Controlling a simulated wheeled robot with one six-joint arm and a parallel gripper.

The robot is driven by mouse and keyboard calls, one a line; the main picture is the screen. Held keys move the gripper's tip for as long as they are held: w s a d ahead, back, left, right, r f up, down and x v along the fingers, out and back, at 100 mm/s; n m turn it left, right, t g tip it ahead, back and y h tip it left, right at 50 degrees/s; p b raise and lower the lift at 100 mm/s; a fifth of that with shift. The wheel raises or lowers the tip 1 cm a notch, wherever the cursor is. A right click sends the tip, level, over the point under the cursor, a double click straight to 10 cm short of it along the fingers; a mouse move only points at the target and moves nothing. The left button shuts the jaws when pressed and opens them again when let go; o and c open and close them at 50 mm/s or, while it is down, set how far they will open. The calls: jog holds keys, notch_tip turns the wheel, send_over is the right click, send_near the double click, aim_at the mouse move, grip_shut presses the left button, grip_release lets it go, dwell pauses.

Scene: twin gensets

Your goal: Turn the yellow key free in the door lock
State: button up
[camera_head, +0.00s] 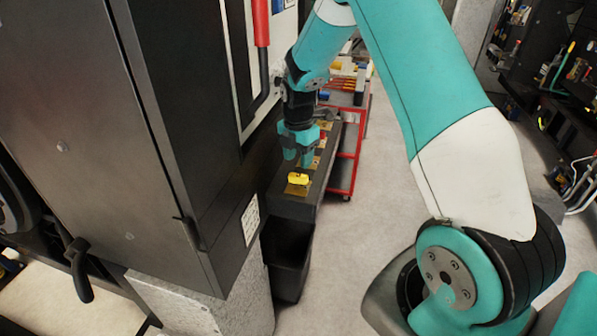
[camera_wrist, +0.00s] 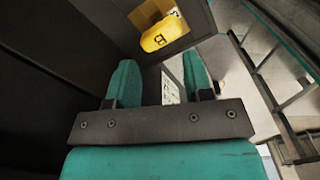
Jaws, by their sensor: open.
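A yellow key (camera_head: 298,179) with a thick, rounded head sits on a brass plate (camera_head: 296,191) on top of a dark, narrow box (camera_head: 290,207). The key also shows in the wrist view (camera_wrist: 161,35), with a dark mark on its head, beyond my fingertips. My gripper (camera_head: 298,160) points down just behind the key in the head view. In the wrist view its two teal fingers (camera_wrist: 160,72) stand apart with nothing between them. The key's shaft is hidden, and I cannot tell how it is seated.
A tall dark cabinet (camera_head: 75,130) with a black handle stands close on the left. A red lever (camera_head: 261,22) is on the panel behind. A red cart (camera_head: 345,160) stands beside the box. The grey floor (camera_head: 330,250) right of the box is clear.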

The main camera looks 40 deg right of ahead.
aim_at(298, 175)
jog(key=m, duration=0.6)
jog(key=shift+m, duration=0.4)
jog(key=m, duration=0.6)
jog(key=shift+f+m, duration=0.25)
jog(key=shift+m, duration=0.05)
notch_tip(298, 175, down, 6)
jog(key=b, duration=0.4)
jog(key=shift+r, duration=0.25)
